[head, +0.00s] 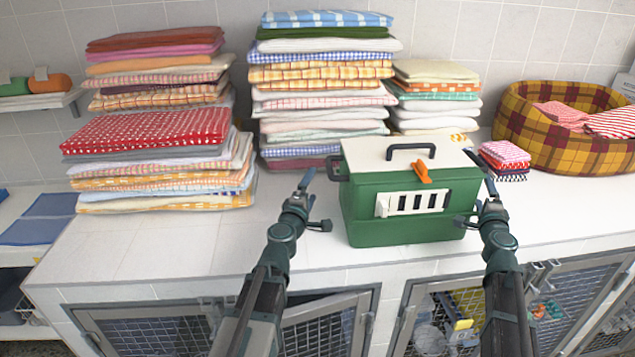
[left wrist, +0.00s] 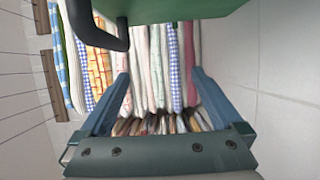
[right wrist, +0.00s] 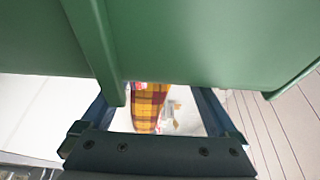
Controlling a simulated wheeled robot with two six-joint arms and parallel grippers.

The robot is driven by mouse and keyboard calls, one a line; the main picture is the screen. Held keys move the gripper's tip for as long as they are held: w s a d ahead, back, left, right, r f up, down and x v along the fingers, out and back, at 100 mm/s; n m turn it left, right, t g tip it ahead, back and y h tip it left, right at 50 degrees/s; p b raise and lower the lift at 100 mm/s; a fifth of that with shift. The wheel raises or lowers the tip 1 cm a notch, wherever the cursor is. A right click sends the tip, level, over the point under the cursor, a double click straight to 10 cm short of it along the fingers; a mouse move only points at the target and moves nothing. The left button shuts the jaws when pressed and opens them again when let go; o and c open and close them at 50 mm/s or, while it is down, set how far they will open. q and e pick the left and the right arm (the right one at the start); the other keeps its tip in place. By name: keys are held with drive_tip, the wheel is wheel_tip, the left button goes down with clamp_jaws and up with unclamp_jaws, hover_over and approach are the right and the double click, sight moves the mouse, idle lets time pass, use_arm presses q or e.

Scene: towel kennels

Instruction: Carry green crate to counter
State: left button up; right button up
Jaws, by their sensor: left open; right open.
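The green crate (head: 412,207) has a cream lid with a dark top handle, an orange latch and a white slotted vent. It rests on the white counter (head: 150,245). My left gripper (head: 318,198) is open and empty, just left of the crate. Its view shows the crate's green side (left wrist: 180,8) and a dark side handle (left wrist: 98,25), with the handle outside the fingers. My right gripper (head: 478,192) is open at the crate's right side. In its view the crate's green wall (right wrist: 190,45) fills the top, and no handle lies between the fingers.
Tall stacks of folded towels stand behind and left of the crate (head: 325,90) (head: 160,165). Small folded cloths (head: 503,158) and a plaid basket (head: 560,140) stand to the right. Mesh kennel doors (head: 330,325) are below. The counter's front left is clear.

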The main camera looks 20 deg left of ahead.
drive_tip(key=s, duration=0.9)
drive_tip(key=shift+s, duration=0.4)
drive_tip(key=shift+s+d, duration=0.25)
drive_tip(key=shift+d, duration=0.7)
drive_tip(key=shift+s+d, duration=0.2)
drive_tip(key=shift+d, duration=0.8)
drive_tip(key=shift+s+d, duration=0.25)
drive_tip(key=shift+d, duration=0.7)
drive_tip(key=shift+w+a, duration=0.2)
drive_tip(key=shift+a, duration=0.7)
drive_tip(key=shift+w+a, duration=0.25)
drive_tip(key=shift+a, duration=0.65)
drive_tip(key=shift+w+a, duration=0.2)
drive_tip(key=shift+a, duration=0.7)
drive_tip(key=shift+s+f, duration=0.1)
